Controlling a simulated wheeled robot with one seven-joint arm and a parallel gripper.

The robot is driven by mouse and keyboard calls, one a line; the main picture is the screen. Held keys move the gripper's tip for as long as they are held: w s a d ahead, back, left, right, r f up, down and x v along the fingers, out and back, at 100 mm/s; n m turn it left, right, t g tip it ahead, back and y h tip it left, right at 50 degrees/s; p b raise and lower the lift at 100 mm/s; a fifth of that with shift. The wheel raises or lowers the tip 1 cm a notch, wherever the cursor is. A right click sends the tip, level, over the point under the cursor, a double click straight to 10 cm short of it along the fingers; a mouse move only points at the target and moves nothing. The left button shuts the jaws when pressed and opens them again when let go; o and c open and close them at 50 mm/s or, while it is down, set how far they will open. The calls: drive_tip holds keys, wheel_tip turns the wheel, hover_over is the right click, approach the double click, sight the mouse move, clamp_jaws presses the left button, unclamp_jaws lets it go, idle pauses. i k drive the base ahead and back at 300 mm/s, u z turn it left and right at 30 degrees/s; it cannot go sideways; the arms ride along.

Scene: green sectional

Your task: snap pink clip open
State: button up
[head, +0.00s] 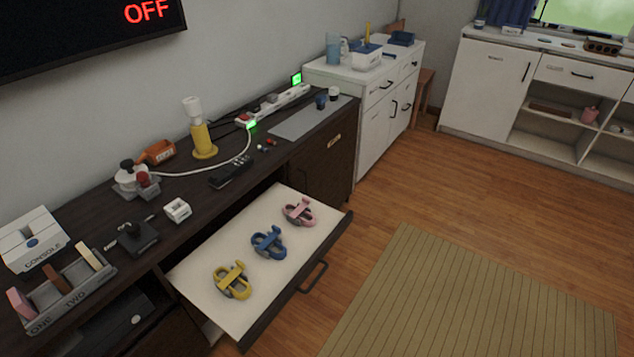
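The pink clip (299,212) lies in the open white-bottomed drawer (212,259) of the dark cabinet, at the drawer's far right end. It looks like a pink loop with grey parts; whether its jaw is open or closed is too small to tell. A blue clip (268,243) and a yellow clip (232,280) lie in a row nearer to me in the same drawer, apart from the pink one. My gripper is not in view.
The dark cabinet top holds a console box (33,240), a joystick (136,236), a yellow lamp (202,138) and a power strip (272,106). The drawer front with its handle (314,277) sticks out over the wood floor. A striped rug (470,300) lies on open floor at right.

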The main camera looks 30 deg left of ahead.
sight(306, 201)
drive_tip(key=u, duration=0.35)
drive_tip(key=i, duration=1)
drive_tip(key=u, duration=1.15)
drive_tip(key=i, duration=0.5)
drive_tip(key=u, duration=0.25)
